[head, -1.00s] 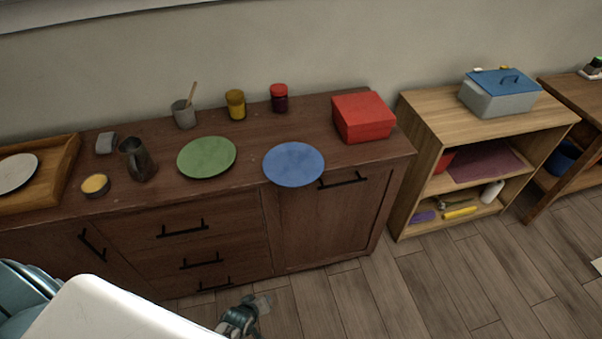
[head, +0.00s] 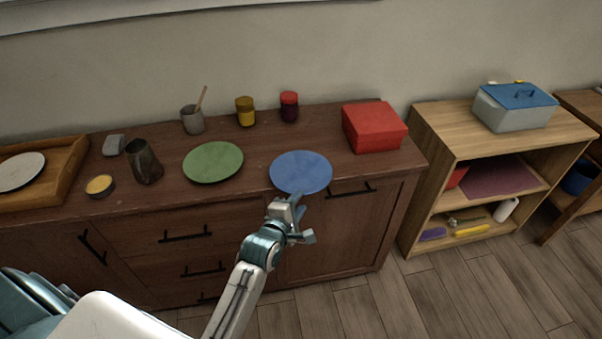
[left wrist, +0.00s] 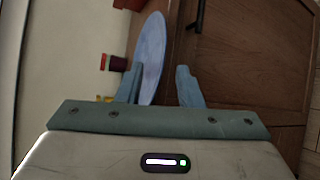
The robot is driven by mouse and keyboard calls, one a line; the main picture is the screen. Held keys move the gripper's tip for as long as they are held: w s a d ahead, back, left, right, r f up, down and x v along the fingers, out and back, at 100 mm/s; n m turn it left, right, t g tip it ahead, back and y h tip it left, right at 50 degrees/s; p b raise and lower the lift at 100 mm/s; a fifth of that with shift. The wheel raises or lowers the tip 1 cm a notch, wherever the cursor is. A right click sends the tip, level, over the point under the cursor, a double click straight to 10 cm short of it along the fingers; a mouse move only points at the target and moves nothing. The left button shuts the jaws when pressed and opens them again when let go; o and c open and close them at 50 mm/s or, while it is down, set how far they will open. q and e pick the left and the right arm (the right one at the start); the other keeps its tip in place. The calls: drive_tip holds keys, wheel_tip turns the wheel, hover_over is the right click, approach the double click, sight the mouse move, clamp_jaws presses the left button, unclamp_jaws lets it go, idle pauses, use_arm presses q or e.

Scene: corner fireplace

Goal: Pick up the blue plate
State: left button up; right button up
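The blue plate (head: 301,172) lies flat on the dark wood cabinet top at its front edge, with its near rim slightly over the edge. My left gripper (head: 296,207) is at the plate's near rim, just in front of the cabinet. In the left wrist view the left gripper (left wrist: 160,87) is open, and the blue plate (left wrist: 152,50) shows edge-on beyond and partly between the fingers, nearer the left one. I cannot tell whether a finger touches it. My right gripper is in neither view.
A green plate (head: 213,162) lies left of the blue plate, and a red box (head: 374,127) stands to its right. Red (head: 289,106) and yellow (head: 245,111) jars stand behind.

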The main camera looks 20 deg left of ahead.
sight(307, 194)
use_arm(q)
drive_tip(key=shift+p+x, duration=0.7)
drive_tip(key=shift+x, duration=2.65)
drive_tip(key=shift+s+f, duration=0.1)
drive_tip(key=shift+f, duration=0.05)
clamp_jaws()
